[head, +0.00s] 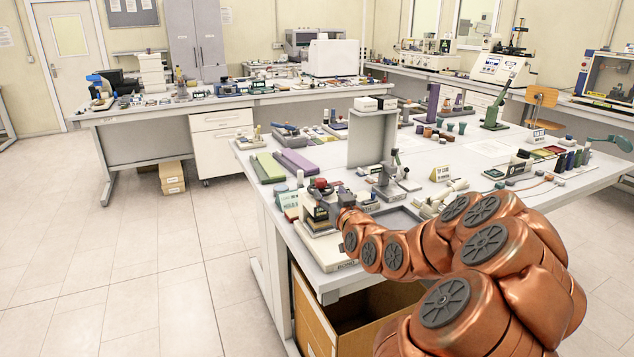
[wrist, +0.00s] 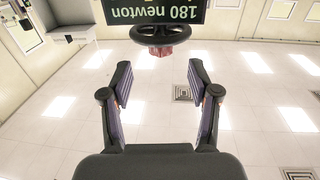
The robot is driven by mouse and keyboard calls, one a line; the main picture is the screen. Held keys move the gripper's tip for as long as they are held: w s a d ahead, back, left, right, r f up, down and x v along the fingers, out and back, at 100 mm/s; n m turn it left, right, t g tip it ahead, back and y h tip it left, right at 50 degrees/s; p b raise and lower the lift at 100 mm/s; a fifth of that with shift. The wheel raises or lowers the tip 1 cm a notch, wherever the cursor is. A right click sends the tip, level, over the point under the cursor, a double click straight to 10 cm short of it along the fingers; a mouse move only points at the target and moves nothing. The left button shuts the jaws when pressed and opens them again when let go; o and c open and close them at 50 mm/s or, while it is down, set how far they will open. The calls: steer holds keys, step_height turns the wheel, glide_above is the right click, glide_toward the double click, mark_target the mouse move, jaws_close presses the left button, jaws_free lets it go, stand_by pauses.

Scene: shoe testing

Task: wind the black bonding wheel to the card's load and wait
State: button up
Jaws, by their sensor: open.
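The black bonding wheel (wrist: 160,36) shows at the top middle of the wrist view, with a red part behind its hub. A dark panel (wrist: 150,11) beyond it reads "180 newton", upside down. My gripper (wrist: 158,75) is open and empty, its two purple-padded fingers apart; the wheel lies beyond the fingertips, in line with the gap. In the head view the wheel (head: 321,190) is small, with a red knob on top, on a light-based press (head: 324,248) at the table's near left corner. My gripper (head: 338,205) is just right of it; contact cannot be told.
Green (head: 267,168) and purple (head: 296,161) slabs lie behind the press. A grey upright panel (head: 372,140) and a small clamp stand (head: 388,180) stand farther back. The floor left of the table is clear.

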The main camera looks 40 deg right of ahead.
mark_target(322, 185)
steer(key=shift+w+d+r+p, duration=0.15)
steer(key=shift+w+d+p, duration=0.15)
steer(key=shift+w, duration=0.25)
steer(key=shift+p+x, duration=1.1)
steer(key=shift+x, duration=2.1)
jaws_close()
steer(key=shift+a+f, duration=0.1)
steer(key=shift+f, duration=0.1)
steer(key=shift+m+g+h+b, duration=0.45)
steer(key=shift+h+b, duration=0.25)
steer(key=shift+b, duration=0.3)
steer(key=shift+m+g+h, duration=0.45)
steer(key=shift+m+h, duration=0.2)
steer(key=shift+h, duration=0.15)
jaws_free()
